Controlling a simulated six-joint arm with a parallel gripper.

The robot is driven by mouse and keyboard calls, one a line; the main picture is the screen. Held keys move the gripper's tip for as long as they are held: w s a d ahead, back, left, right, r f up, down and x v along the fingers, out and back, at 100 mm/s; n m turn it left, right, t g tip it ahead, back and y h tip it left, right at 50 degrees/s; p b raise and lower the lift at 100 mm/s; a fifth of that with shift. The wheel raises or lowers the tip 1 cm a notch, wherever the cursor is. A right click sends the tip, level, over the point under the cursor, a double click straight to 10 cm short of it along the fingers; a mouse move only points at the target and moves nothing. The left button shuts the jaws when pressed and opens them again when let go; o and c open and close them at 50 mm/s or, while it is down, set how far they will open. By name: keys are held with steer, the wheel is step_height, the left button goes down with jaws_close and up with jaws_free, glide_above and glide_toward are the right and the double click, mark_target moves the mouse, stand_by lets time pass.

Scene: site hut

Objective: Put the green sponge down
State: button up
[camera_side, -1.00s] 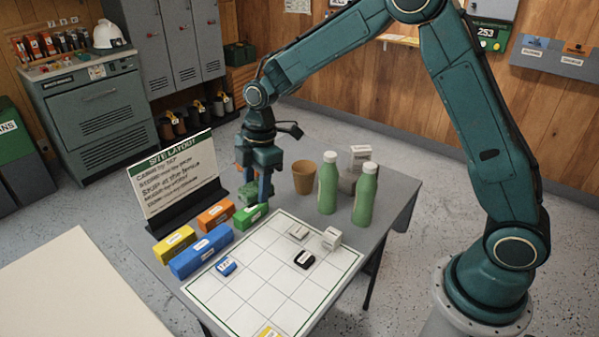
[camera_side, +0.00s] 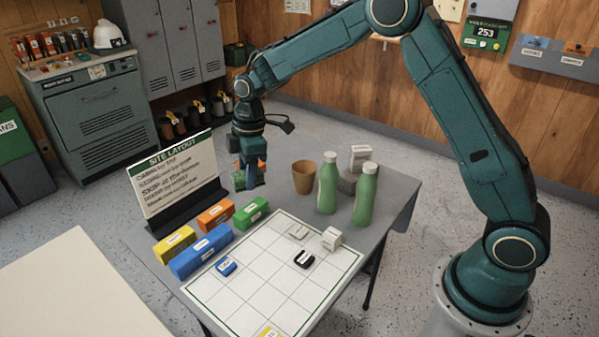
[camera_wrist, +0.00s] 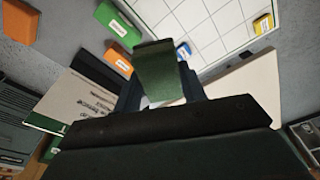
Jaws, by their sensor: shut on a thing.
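My gripper (camera_side: 249,178) is shut on the green sponge (camera_wrist: 160,72), which fills the space between the fingers in the wrist view. In the side view only a little of the sponge (camera_side: 262,167) shows beside the fingers. The gripper points down and holds it above the grey table (camera_side: 285,192), behind the green block and to the left of the brown cup. Its underside is hidden.
The layout sign (camera_side: 175,180) stands left of the gripper. Yellow (camera_side: 174,244), blue (camera_side: 201,251), orange (camera_side: 215,215) and green (camera_side: 251,212) blocks sit before it. The brown cup (camera_side: 304,177) and two green bottles (camera_side: 328,183) stand right. A white grid board (camera_side: 265,292) holds small tags.

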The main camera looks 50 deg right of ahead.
mark_target(243, 202)
steer(key=w+d+m+t+h, duration=0.1)
steer(key=w+d+m, duration=0.8)
steer(key=w+m, duration=0.3)
steer(key=shift+w+m, duration=0.3)
steer(key=shift+w, duration=0.75)
steer(key=shift+d, duration=0.1)
step_height(243, 202, down, 20)
steer(key=shift+r, duration=0.1)
steer(key=shift+f, duration=0.2)
steer(key=o, duration=0.9)
steer(key=shift+o, duration=0.2)
